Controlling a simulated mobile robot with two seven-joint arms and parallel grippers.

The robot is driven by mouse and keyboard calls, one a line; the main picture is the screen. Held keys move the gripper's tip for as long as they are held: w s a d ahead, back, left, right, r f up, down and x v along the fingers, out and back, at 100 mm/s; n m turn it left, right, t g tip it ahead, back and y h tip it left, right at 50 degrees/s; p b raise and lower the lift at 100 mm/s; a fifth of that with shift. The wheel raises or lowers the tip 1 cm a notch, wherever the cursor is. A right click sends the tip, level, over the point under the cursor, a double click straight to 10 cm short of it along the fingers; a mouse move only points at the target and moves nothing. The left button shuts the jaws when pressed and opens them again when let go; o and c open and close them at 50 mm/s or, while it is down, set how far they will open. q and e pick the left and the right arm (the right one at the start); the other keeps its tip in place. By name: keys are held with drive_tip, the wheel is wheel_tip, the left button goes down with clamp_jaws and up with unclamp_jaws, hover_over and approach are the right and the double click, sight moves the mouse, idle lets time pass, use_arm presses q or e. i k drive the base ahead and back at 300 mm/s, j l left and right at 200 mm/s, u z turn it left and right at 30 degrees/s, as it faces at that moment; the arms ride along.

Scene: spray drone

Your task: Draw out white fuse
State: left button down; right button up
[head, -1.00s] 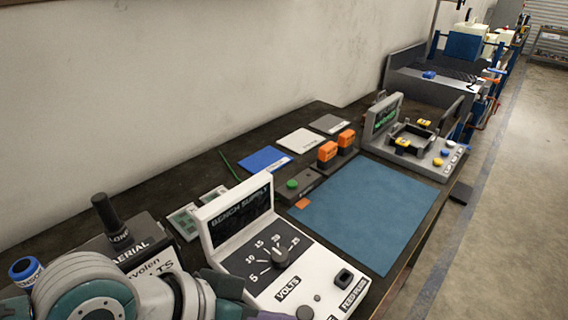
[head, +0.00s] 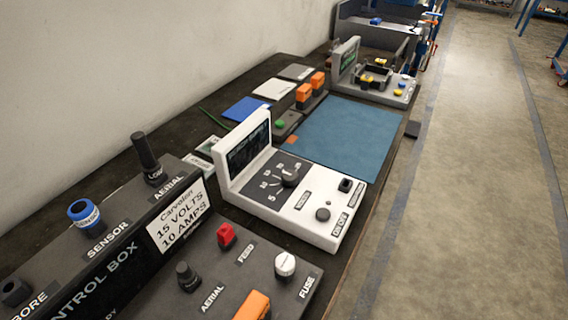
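The white fuse (head: 285,265) is a round white-capped knob on the sloping front panel of the dark control box (head: 110,262), beside the printed word FUSE. It sits upright in the panel, low in the middle of the head view. A red FEED plug (head: 226,236), a black AERIAL plug (head: 187,276) and an orange block (head: 252,306) stand on the same panel. Neither of my grippers shows in the head view.
The white bench supply (head: 300,205) with its dial stands just behind the box. A blue mat (head: 350,140) lies beyond it, with orange blocks (head: 304,95) and a grey test unit (head: 375,90) further back. Open floor lies to the right.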

sight(285, 263)
drive_tip(key=i+l+u, duration=0.2)
drive_tip(key=l+u, duration=0.25)
drive_tip(key=l, duration=0.5)
drive_tip(key=l+u, duration=0.5)
drive_tip(key=l, duration=0.5)
drive_tip(key=i, duration=0.05)
